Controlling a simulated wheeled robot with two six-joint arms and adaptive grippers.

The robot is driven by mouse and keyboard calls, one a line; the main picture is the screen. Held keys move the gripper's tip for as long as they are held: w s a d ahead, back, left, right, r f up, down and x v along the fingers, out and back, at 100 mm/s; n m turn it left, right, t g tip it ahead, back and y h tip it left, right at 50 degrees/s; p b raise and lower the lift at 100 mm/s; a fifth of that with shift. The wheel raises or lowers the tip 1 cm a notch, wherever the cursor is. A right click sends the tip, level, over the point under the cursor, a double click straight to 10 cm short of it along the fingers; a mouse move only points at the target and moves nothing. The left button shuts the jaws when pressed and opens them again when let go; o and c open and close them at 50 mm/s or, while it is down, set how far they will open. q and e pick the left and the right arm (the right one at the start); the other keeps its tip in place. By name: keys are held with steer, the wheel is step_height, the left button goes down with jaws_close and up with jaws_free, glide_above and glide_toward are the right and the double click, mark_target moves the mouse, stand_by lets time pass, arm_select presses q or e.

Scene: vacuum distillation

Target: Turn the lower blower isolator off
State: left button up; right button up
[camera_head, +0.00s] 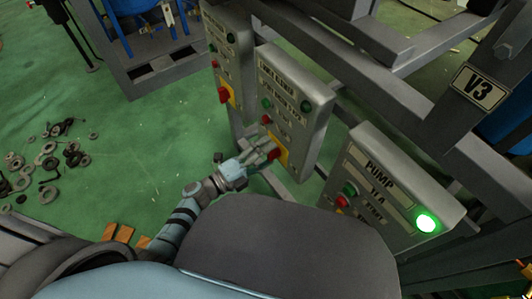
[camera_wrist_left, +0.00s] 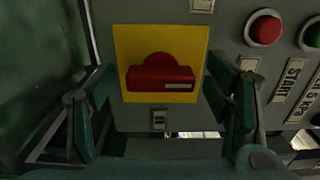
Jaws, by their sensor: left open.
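The isolator is a red rotary handle on a yellow plate, low on the middle grey control box (camera_head: 295,95). In the head view its red handle (camera_head: 273,154) is partly covered by my left gripper (camera_head: 262,150). In the left wrist view the red handle (camera_wrist_left: 160,80) lies horizontal across the yellow plate (camera_wrist_left: 135,42). My left gripper's fingers (camera_wrist_left: 160,98) stand open on either side of the plate, with nothing between them but the handle ahead. I cannot tell whether they touch the panel. My right gripper is not in view.
Another grey box with a red isolator handle (camera_head: 224,95) stands to the left. A pump box (camera_head: 385,190) with a lit green lamp (camera_head: 426,222) is at right. Red (camera_wrist_left: 265,28) and green (camera_wrist_left: 315,35) buttons sit right of the isolator. Loose rings (camera_head: 47,162) lie on the floor.

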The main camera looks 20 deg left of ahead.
arm_select(q)
steer(key=v, duration=1.2)
